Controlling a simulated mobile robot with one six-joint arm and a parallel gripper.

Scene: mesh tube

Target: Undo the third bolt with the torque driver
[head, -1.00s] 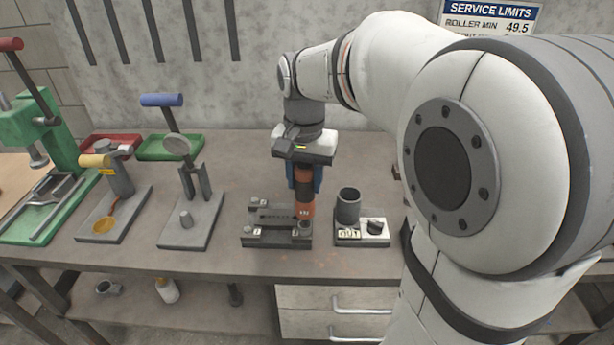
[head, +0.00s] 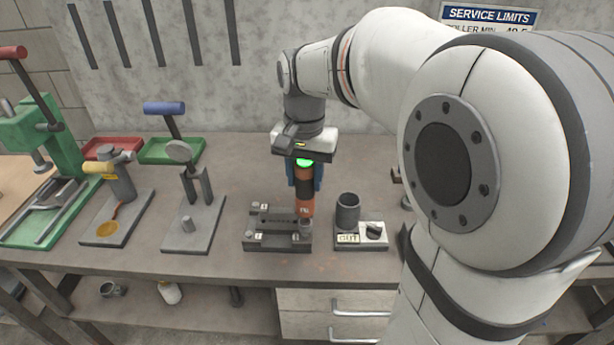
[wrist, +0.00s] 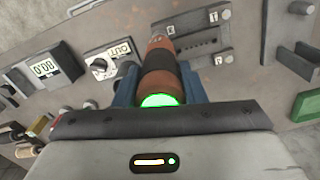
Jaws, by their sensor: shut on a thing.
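The torque driver (head: 305,205), orange with a dark band, stands upright in my gripper (head: 304,183). The blue fingers are shut on its sides. A green light glows at the driver's top; it also shows in the wrist view, where the driver (wrist: 158,62) sits between the fingers (wrist: 158,85). The driver's lower end is at the right end of the dark bolt fixture (head: 270,243), over a round post there. The contact with the bolt is hidden. Small numbered labels mark the fixture's corners; the wrist view shows part of the fixture (wrist: 190,53).
Right of the fixture is a base with a grey cup (head: 347,211), a dark knob (head: 375,231) and an OUT label. Left stand a lever fixture (head: 192,225), a yellow-handled tool stand (head: 118,215) and a green press (head: 35,145). The bench front is clear.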

